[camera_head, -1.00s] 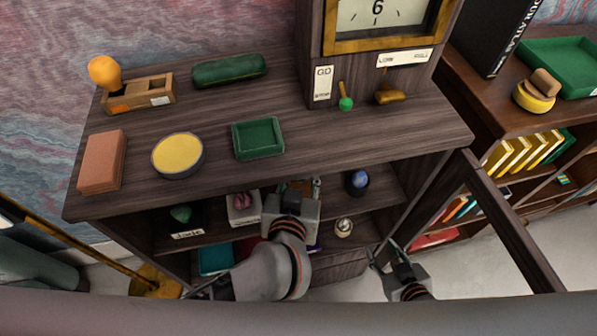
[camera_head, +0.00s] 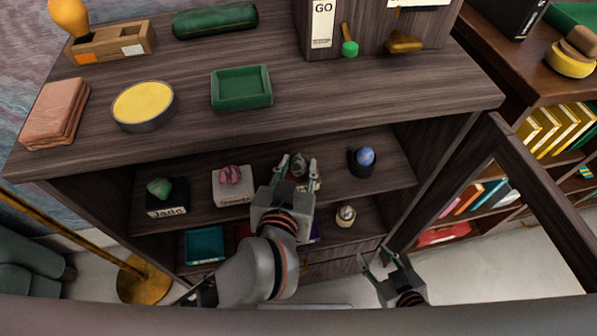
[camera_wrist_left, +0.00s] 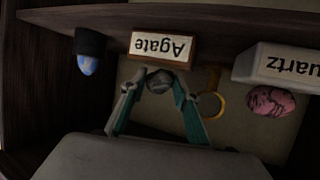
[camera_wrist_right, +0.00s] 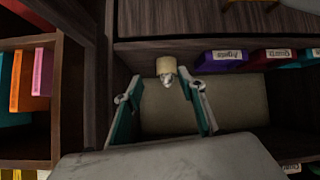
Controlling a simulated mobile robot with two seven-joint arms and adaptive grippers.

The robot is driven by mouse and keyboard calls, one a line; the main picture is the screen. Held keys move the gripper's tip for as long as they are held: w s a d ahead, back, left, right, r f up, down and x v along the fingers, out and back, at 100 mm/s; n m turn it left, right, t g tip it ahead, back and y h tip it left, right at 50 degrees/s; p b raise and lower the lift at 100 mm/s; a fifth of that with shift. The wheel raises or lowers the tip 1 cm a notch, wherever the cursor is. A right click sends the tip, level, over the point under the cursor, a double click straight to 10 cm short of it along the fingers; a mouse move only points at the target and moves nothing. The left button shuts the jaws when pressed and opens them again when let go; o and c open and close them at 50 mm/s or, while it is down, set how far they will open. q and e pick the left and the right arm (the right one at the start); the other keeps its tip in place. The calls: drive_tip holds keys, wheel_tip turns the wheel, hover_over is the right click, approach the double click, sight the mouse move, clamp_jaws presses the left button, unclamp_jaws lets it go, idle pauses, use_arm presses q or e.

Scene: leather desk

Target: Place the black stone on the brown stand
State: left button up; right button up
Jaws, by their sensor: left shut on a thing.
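My left gripper (camera_head: 296,172) reaches into the shelf opening and is shut on a dark grey-black stone (camera_head: 298,164). The left wrist view shows the stone (camera_wrist_left: 160,82) between the fingertips (camera_wrist_left: 157,85). The brown stand (camera_wrist_left: 194,50), with a white "Agate" label, is just beyond the stone there. I cannot tell whether the stone touches the stand. In the head view the gripper mostly hides the stand. My right gripper (camera_head: 381,262) is open and empty, low in front of the cabinet; its fingers (camera_wrist_right: 160,92) are spread in the right wrist view.
On the same shelf are a green stone (camera_head: 159,187) on a black stand, a pink stone (camera_head: 230,174) on a white stand, and a blue stone (camera_head: 365,156) on a dark holder. A small pale object (camera_head: 346,213) stands on the lower shelf. An open door (camera_head: 545,200) is at right.

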use_arm(q)
drive_tip(key=shift+w+f, duration=0.1)
drive_tip(key=shift+f, duration=0.15)
drive_tip(key=shift+r, duration=0.2)
drive_tip(key=o, duration=1.1)
drive_tip(key=shift+f, duration=0.15)
drive_tip(key=shift+o, duration=0.9)
use_arm(e)
drive_tip(key=shift+w+d+r, duration=0.15)
drive_tip(key=shift+w+r, duration=0.05)
drive_tip(key=shift+w, duration=0.25)
drive_tip(key=shift+f, duration=0.1)
use_arm(q)
drive_tip(key=shift+s+r, duration=0.25)
drive_tip(key=p+v, duration=0.2)
drive_tip(key=v, duration=0.9)
drive_tip(key=shift+s+p, duration=0.2)
drive_tip(key=shift+p, duration=0.15)
use_arm(e)
drive_tip(key=shift+r, duration=1.35)
